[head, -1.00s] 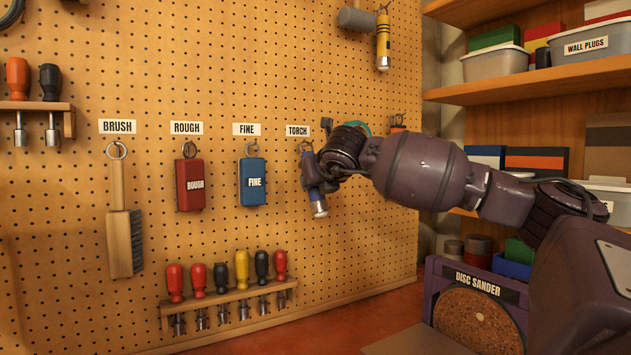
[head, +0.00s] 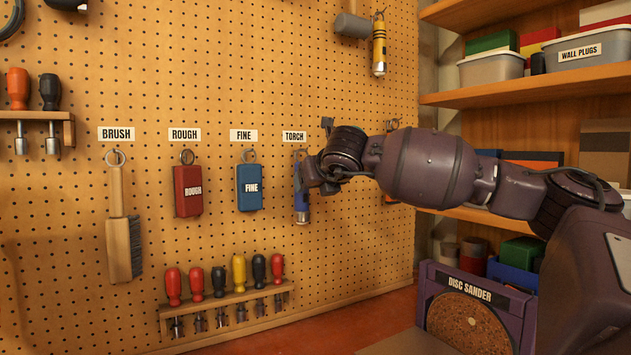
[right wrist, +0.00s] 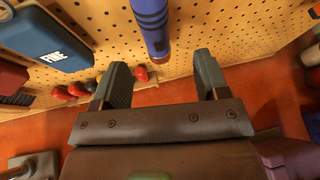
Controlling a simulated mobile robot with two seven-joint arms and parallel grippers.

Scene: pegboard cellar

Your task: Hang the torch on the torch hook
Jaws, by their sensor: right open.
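The blue torch (head: 301,204) hangs upright against the pegboard under the TORCH label (head: 294,136). A ring shows at its top, at the torch hook (head: 300,153); the exact contact of ring and hook is too small to tell. My right gripper (head: 306,178) is at the torch's right side and hides part of it in the head view. In the right wrist view the gripper (right wrist: 161,70) is open and empty, with the torch (right wrist: 152,22) beyond the fingertips and apart from them. My left gripper is not in view.
A blue FINE block (head: 250,188), a red ROUGH block (head: 188,192) and a brush (head: 122,235) hang to the left. A screwdriver rack (head: 228,301) is below. A yellow torch-like tool (head: 379,48) hangs above. The disc sander (head: 470,310) stands lower right.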

